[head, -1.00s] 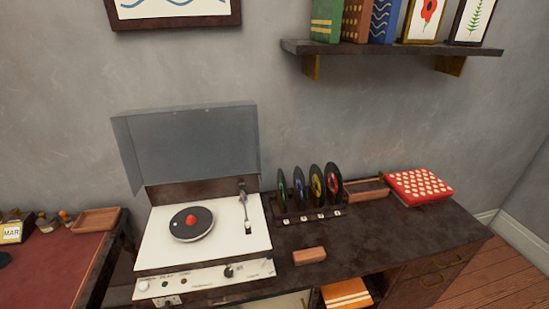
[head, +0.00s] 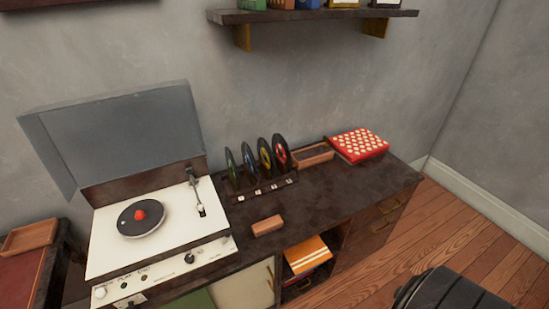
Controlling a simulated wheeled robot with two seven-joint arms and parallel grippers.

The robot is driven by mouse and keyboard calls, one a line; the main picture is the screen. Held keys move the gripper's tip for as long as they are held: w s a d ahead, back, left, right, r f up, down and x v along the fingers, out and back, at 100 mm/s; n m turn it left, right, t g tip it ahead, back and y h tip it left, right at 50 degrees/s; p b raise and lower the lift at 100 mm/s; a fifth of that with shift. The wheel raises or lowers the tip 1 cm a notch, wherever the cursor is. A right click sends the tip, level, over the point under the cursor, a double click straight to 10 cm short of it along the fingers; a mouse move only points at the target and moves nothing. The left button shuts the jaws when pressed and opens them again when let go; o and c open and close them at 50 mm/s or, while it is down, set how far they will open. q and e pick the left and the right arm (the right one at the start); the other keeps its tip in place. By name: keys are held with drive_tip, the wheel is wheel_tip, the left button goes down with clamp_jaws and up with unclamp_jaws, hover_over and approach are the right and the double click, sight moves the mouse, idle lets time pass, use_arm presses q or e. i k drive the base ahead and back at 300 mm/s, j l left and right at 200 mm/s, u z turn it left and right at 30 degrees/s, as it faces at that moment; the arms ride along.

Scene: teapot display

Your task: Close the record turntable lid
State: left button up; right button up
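The record turntable (head: 160,235) stands on the left part of a dark cabinet. Its translucent grey lid (head: 120,140) is raised, tilted up at the back near the wall. A black record with a red centre (head: 140,218) lies on the platter. The tonearm (head: 199,190) is at the right side of the deck. Neither gripper is in view. A dark rounded part (head: 450,290) at the bottom right looks like part of my own body.
A record rack (head: 262,170) with several discs, a wooden tray (head: 313,155), a red patterned box (head: 358,145) and a small brown block (head: 268,226) sit on the cabinet (head: 330,190). A wall shelf (head: 310,17) hangs above. Wooden floor is clear at right.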

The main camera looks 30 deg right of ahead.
sight(104, 97)
drive_tip(key=l+z, duration=0.45)
drive_tip(key=i+l+z, duration=0.1)
drive_tip(key=z, duration=0.3)
drive_tip(key=i+l, duration=0.05)
